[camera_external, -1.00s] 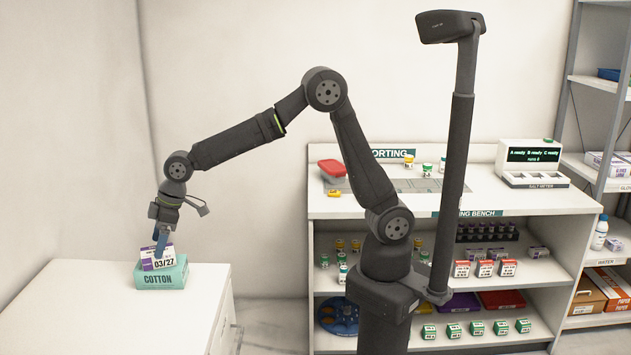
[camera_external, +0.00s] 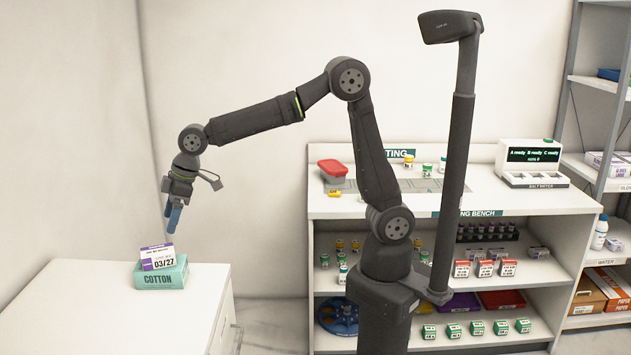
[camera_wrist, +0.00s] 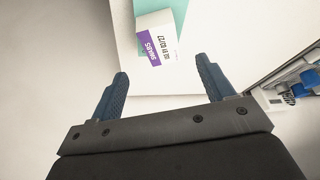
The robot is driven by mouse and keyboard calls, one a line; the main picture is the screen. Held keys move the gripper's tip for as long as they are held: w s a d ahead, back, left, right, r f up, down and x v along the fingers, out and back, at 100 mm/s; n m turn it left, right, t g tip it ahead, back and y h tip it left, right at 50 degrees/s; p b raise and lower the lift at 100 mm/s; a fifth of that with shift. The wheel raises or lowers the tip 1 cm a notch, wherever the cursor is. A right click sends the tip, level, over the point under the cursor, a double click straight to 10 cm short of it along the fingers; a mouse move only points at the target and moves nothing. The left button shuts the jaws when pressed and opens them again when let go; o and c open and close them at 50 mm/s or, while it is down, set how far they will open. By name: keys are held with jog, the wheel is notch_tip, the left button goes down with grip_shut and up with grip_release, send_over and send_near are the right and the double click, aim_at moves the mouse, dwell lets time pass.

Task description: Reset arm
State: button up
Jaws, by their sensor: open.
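My gripper (camera_external: 172,221) is open and empty, in the air above the white cabinet at the left. In the wrist view its two blue fingers (camera_wrist: 165,78) stand well apart with nothing between them. Below it, a small white and purple box marked 03/27 (camera_external: 158,258) rests tilted on a teal COTTON box (camera_external: 161,276). The white and purple box also shows in the wrist view (camera_wrist: 158,42), beyond the fingertips, with part of the teal box beside it.
The white cabinet top (camera_external: 70,300) is otherwise clear. A sorting bench (camera_external: 460,205) with vials, small boxes and a digital meter (camera_external: 531,160) stands to the right. A metal shelf rack (camera_external: 592,140) is at the far right. Air around my gripper is free.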

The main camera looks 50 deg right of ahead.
aim_at(162, 249)
jog(key=x, duration=1.1)
notch_tip(162, 249, up, 5)
jog(key=shift+w+d+f, duration=0.1)
jog(key=shift+d, duration=0.05)
jog(key=w+d+r, duration=0.5)
jog(key=d+r, duration=0.2)
jog(key=d, duration=0.4)
jog(key=w+d+f+m+t+h, duration=0.15)
jog(key=w+d+m, duration=0.35)
jog(key=w+d, duration=1.45)
jog(key=w+d+f+m, duration=0.1)
jog(key=w+d+m, duration=0.1)
jog(key=d, duration=1.2)
jog(key=w+d+f+m+h, duration=0.1)
jog(key=w+d+f+m, duration=0.1)
jog(key=d, duration=1.3)
jog(key=shift+d+t, duration=0.25)
jog(key=shift+t, duration=0.2)
jog(key=shift+w+f, duration=0.1)
jog(key=shift+o, duration=0.3)
